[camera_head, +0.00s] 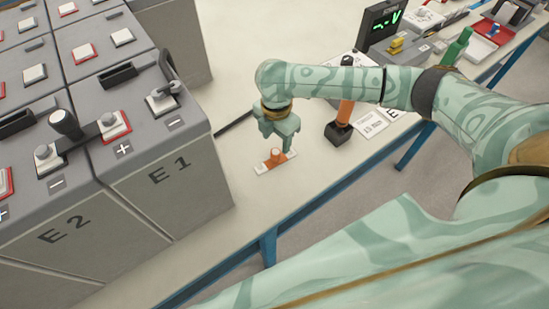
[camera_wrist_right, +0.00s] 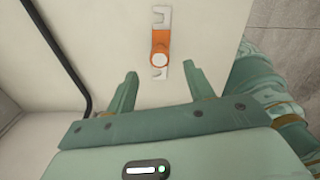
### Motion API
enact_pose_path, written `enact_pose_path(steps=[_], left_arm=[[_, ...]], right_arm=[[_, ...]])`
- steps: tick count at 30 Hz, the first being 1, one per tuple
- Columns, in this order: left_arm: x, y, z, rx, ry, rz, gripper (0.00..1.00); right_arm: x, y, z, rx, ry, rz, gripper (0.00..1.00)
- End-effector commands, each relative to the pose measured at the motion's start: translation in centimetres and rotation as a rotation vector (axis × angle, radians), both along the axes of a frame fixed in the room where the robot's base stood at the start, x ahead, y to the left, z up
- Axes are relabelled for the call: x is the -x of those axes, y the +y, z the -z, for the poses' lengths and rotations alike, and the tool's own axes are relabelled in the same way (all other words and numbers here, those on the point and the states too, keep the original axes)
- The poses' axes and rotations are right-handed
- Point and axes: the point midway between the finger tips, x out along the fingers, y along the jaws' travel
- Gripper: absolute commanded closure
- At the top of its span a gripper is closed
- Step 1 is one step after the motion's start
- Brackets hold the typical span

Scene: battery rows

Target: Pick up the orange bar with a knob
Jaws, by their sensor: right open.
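The orange bar with a knob (camera_head: 274,159) lies flat on the pale table, just below my right gripper in the head view. It has pale slotted metal ends, an orange middle and a round knob. The bar also shows in the right wrist view (camera_wrist_right: 160,40), upright in the picture, with its white-topped knob towards the gripper. My right gripper (camera_head: 278,145) points down over the table. My left gripper is not in view.
Grey battery blocks marked E1 (camera_head: 170,172) and E2 (camera_head: 65,230) stand at the left. A black rod (camera_wrist_right: 62,60) lies left of the bar. An orange-handled tool (camera_head: 342,120) and a meter with a green display (camera_head: 380,28) are to the right. The table's blue front edge (camera_head: 300,212) is close.

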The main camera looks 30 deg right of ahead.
Motion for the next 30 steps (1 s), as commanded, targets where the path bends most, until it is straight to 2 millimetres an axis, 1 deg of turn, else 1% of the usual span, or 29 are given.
enact_pose_path(steps=[5, 10, 13, 15, 20, 23, 24, 25, 26, 30], left_arm=[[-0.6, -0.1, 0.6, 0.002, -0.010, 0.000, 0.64], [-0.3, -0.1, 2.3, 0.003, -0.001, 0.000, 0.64], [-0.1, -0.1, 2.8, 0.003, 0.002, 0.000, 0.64], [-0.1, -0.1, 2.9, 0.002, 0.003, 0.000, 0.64], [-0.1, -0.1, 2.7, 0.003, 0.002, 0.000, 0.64], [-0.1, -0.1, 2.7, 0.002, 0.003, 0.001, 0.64], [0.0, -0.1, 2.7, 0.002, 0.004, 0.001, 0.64], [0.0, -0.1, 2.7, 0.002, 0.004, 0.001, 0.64], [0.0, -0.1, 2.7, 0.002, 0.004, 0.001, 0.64], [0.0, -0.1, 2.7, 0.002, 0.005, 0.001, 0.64]], right_arm=[[0.0, 0.0, 1.2, -0.001, 0.000, 0.001, 0.47], [-0.2, 0.1, 4.2, -0.001, 0.003, 0.001, 0.47], [-0.1, 0.1, 5.5, 0.000, 0.002, 0.001, 0.47], [-0.2, 0.1, 5.7, 0.000, 0.000, 0.000, 0.47], [-0.2, 0.1, 5.5, 0.000, -0.002, 0.000, 0.47], [-0.2, 0.1, 5.5, 0.000, -0.002, 0.000, 0.72], [-0.2, 0.1, 5.5, 0.000, -0.002, 0.000, 0.83], [-0.2, 0.1, 5.5, 0.000, -0.002, 0.000, 0.92], [-0.2, 0.1, 5.5, 0.000, -0.002, 0.000, 0.98], [-0.2, 0.1, 5.5, 0.000, -0.002, 0.000, 0.98]])
